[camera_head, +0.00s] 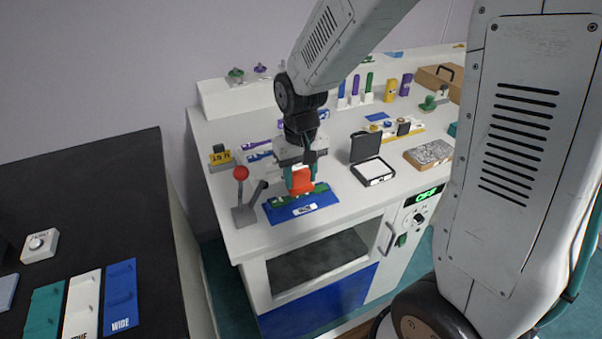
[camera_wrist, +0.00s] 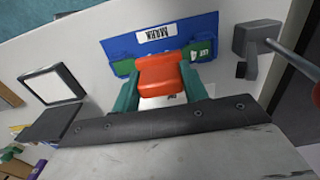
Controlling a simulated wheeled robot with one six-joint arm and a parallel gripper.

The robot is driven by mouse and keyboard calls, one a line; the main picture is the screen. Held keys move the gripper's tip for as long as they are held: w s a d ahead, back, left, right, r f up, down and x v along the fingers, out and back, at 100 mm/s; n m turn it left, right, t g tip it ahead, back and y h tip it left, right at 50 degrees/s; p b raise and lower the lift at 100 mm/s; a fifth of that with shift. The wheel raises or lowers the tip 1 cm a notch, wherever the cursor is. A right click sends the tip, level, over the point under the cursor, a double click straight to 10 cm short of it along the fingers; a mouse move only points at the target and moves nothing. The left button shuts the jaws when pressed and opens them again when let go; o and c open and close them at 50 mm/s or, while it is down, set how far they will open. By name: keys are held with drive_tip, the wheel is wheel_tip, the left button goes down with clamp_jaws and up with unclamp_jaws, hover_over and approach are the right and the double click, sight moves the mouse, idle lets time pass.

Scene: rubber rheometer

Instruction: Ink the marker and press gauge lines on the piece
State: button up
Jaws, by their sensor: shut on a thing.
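My gripper (camera_wrist: 162,95) is shut on an orange-red marker block (camera_wrist: 161,76), with a teal finger on each side of it. In the head view the marker (camera_head: 302,181) is held over a blue plate (camera_head: 318,211) near the bench's front edge. A dark green piece (camera_head: 276,202) lies across that plate, partly hidden by the marker. The wrist view shows the green piece (camera_wrist: 124,67) on both sides of the marker. I cannot tell whether the marker touches the piece. An open ink pad (camera_head: 374,170) with a white face and dark raised lid stands to the right; it also shows in the wrist view (camera_wrist: 51,84).
A lever with a red knob (camera_head: 241,174) stands just left of the blue plate. A patterned block (camera_head: 429,153) lies right of the pad. Bottles (camera_head: 391,90) and a wooden box (camera_head: 438,78) stand at the back. A dark table (camera_head: 90,215) holds coloured plates at left.

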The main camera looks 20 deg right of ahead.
drive_tip(key=shift+f, duration=0.45)
idle(1.1)
drive_tip(key=shift+r, duration=0.1)
drive_tip(key=shift+r, duration=3.45)
